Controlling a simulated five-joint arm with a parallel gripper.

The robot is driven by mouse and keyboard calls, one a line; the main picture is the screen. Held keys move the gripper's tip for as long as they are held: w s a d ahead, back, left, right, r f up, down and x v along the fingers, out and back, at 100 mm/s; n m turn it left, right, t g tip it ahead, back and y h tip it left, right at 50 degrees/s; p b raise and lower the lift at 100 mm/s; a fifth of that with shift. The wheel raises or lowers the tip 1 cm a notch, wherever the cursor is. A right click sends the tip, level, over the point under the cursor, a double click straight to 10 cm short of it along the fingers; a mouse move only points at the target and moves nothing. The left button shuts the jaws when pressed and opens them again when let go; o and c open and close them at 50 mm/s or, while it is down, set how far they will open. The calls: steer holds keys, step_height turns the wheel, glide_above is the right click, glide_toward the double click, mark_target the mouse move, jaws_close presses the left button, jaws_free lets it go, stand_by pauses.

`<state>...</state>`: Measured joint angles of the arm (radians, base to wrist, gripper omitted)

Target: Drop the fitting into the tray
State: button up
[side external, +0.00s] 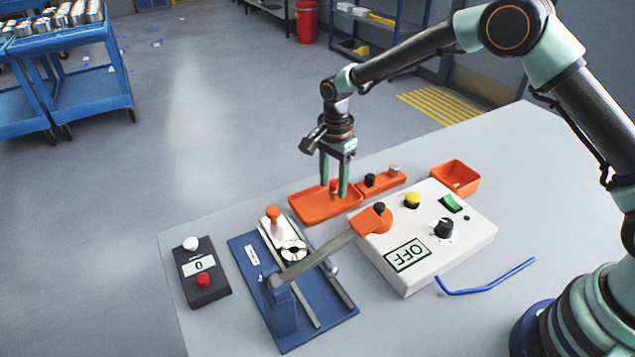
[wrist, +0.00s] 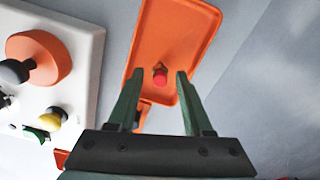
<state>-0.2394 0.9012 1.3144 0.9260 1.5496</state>
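The orange tray (side external: 312,208) lies flat on the table, left of the middle; in the wrist view it fills the top centre (wrist: 165,25). My gripper (side external: 334,192) points down over the tray's right part. Its two green fingers are apart, with a gap on each side of a small fitting with a red end (wrist: 160,77). The fitting also shows between the fingers in the side view (side external: 334,188). It appears to be in the tray, though its exact contact with the floor cannot be told.
An orange holder (side external: 382,182) with a black and a silver-topped piece stands right of the tray. An orange bin (side external: 456,176), white control box (side external: 440,262), blue fixture with lever (side external: 285,318), dark button box (side external: 203,275) and blue rod (side external: 487,289) are nearby.

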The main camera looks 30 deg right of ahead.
steer(key=shift+r, duration=0.1)
step_height(320, 180, up, 12)
stand_by(0.7)
steer(key=s+d+r+n+t, duration=0.3)
steer(key=s+d+r+n, duration=0.4)
steer(key=s+r, duration=0.3)
steer(key=s+d+n+t, duration=0.2)
steer(key=s+d+n, duration=0.3)
steer(key=s+n, duration=0.3)
steer(key=shift+s+t, duration=0.3)
steer(key=shift+s, duration=1.35)
steer(key=shift+d, duration=0.1)
